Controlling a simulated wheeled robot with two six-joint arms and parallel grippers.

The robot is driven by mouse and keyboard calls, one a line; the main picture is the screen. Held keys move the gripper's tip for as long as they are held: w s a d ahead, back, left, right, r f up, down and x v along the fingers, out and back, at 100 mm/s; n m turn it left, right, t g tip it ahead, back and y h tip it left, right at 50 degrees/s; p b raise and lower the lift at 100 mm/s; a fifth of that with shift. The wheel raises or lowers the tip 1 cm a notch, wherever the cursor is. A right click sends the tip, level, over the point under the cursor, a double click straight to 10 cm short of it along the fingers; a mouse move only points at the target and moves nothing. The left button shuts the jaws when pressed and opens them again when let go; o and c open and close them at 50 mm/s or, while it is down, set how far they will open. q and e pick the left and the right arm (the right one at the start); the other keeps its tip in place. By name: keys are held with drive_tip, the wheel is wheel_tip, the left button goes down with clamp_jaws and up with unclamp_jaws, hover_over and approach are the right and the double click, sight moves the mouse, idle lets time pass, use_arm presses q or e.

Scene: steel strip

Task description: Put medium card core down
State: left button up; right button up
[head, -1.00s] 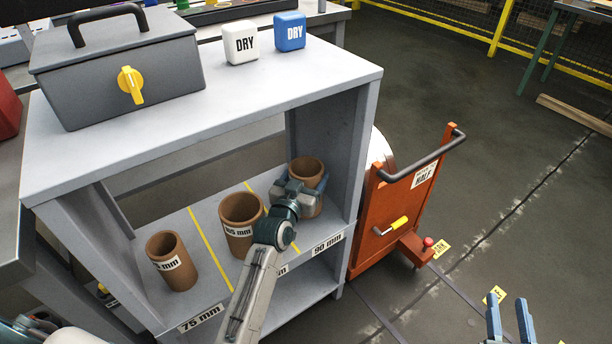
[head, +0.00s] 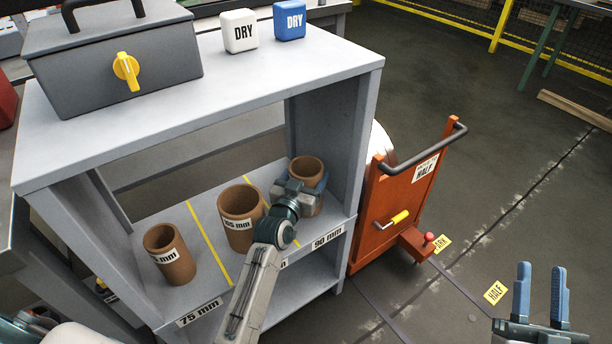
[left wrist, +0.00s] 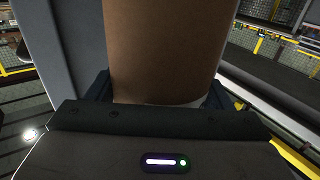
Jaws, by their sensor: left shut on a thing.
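A brown card core (head: 307,166), an open tube, stands upright at the right end of the shelf, in the bay marked 90 mm. My left gripper (head: 306,188) is shut on it from the front. In the left wrist view the core (left wrist: 165,50) fills the space between the fingers, with a pale label edge low on it. Whether its base touches the shelf is hidden. A wider core (head: 238,205) stands in the middle bay, and a narrower core (head: 172,262) stands in the 75 mm bay. My right gripper (head: 540,293) is open and empty over the floor.
The grey shelf unit (head: 330,82) has a top board above the cores and an upright panel right of the held core. Yellow lines (head: 208,240) divide the bays. An orange trolley (head: 400,205) stands close on the right. A grey box (head: 115,65) sits on top.

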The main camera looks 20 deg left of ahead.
use_arm(q)
drive_tip(key=shift+f, duration=0.2)
use_arm(e)
drive_tip(key=shift+f, duration=0.1)
idle(0.4)
use_arm(q)
drive_tip(key=o, duration=1.3)
drive_tip(key=shift+f, duration=0.1)
drive_tip(key=shift+c, duration=0.2)
